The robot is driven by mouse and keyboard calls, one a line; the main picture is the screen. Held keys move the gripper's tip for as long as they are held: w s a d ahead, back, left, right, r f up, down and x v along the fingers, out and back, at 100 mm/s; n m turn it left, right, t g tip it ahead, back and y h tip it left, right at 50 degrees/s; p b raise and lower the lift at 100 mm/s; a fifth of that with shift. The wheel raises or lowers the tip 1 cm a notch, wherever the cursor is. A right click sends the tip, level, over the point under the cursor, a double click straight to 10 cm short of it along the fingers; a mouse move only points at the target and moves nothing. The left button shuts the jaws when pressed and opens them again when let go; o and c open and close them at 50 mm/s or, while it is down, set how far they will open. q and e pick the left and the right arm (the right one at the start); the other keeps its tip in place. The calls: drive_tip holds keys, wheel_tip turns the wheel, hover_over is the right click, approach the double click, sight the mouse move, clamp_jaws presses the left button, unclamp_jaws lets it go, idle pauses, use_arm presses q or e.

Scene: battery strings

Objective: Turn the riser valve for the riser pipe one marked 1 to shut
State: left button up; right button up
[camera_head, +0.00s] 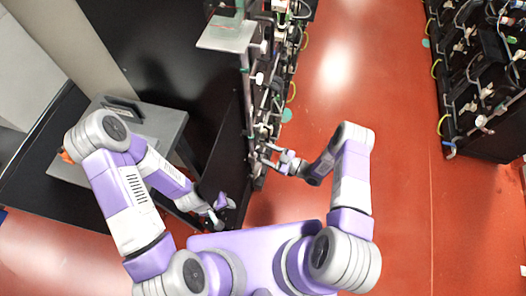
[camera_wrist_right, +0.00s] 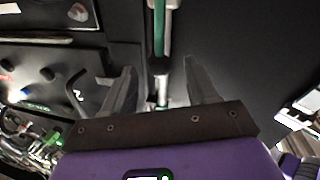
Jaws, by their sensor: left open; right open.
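A slim upright pipe (camera_head: 247,90) runs along the near end of the middle rack in the head view. In the right wrist view a pipe with a green stretch (camera_wrist_right: 159,30) comes down between the fingers and continues as a pale, narrower part. I cannot read a mark 1 or make out the valve handle. My right gripper (camera_head: 268,155) is at the rack's near end, low beside the pipe; in the wrist view its fingers (camera_wrist_right: 160,88) are apart, one on each side of the pipe, with no clear contact. My left gripper (camera_head: 219,211) is open and empty, low by the dark cabinet.
The middle rack (camera_head: 278,70) holds batteries and cables. A grey table (camera_head: 160,125) stands left, under my left arm. A flat pale plate (camera_head: 228,35) juts out near the pipe's top. Another rack (camera_head: 485,75) stands right. The red floor (camera_head: 385,130) between the racks is clear.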

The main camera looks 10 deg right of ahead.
drive_tip(key=shift+x, duration=0.85)
clamp_jaws()
